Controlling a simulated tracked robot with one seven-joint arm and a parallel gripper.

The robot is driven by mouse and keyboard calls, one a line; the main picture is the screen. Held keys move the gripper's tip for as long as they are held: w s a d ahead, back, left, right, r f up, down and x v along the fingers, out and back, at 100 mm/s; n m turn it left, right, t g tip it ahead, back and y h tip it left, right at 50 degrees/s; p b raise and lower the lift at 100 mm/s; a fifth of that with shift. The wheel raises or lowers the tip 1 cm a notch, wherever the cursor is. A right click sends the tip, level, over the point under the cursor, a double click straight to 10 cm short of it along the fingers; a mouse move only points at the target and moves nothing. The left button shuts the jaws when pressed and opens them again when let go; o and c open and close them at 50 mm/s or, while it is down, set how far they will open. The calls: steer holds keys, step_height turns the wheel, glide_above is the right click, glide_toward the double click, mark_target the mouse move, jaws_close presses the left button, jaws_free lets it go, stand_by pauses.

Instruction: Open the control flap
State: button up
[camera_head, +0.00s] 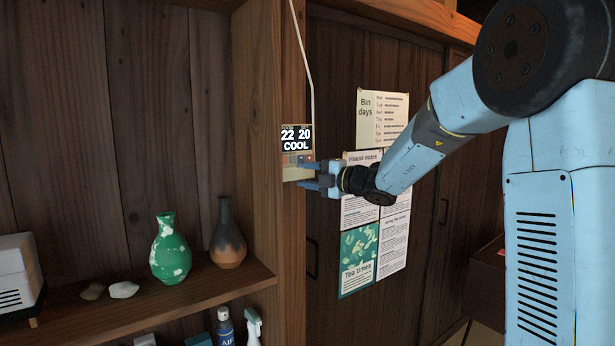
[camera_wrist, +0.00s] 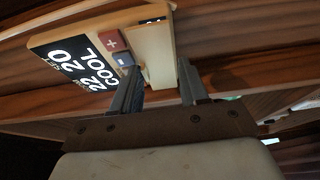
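The control panel (camera_head: 297,139) is a cream wall unit on the wooden post, with a black display reading 22 20 COOL. It shows tilted in the wrist view (camera_wrist: 75,58), with a red plus button (camera_wrist: 113,41) and a blue minus button (camera_wrist: 123,59). The plain cream flap area (camera_wrist: 151,48) lies beside the buttons; I cannot tell whether it stands ajar. My gripper (camera_head: 309,175) is at the panel's lower right; it also shows in the wrist view (camera_wrist: 159,66). Its two fingers are apart, close to the panel's lower part. Contact is unclear.
A pale cable (camera_head: 307,60) runs up from the panel. A wooden shelf (camera_head: 190,297) at the lower left bears a green vase (camera_head: 170,252), a brown vase (camera_head: 228,240) and stones. Bottles stand below it.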

steer(key=c, duration=0.6)
steer(key=shift+f, duration=0.1)
steer(key=shift+f, duration=0.1)
steer(key=y, duration=0.1)
steer(key=f+n+t+y, duration=0.1)
steer(key=y, duration=0.1)
steer(key=shift+s+d+f+n+t, duration=0.2)
steer(key=shift+s+n+t, duration=0.1)
steer(key=shift+n, duration=0.1)
steer(key=shift+f+n+y, duration=0.2)
steer(key=shift+n+y, duration=0.35)
steer(key=shift+y, duration=0.35)
steer(key=shift+f+n+y, duration=0.2)
steer(key=shift+n+y, duration=0.35)
steer(key=shift+y, duration=0.35)
steer(key=o, duration=1.1)
steer(key=shift+r, duration=0.1)
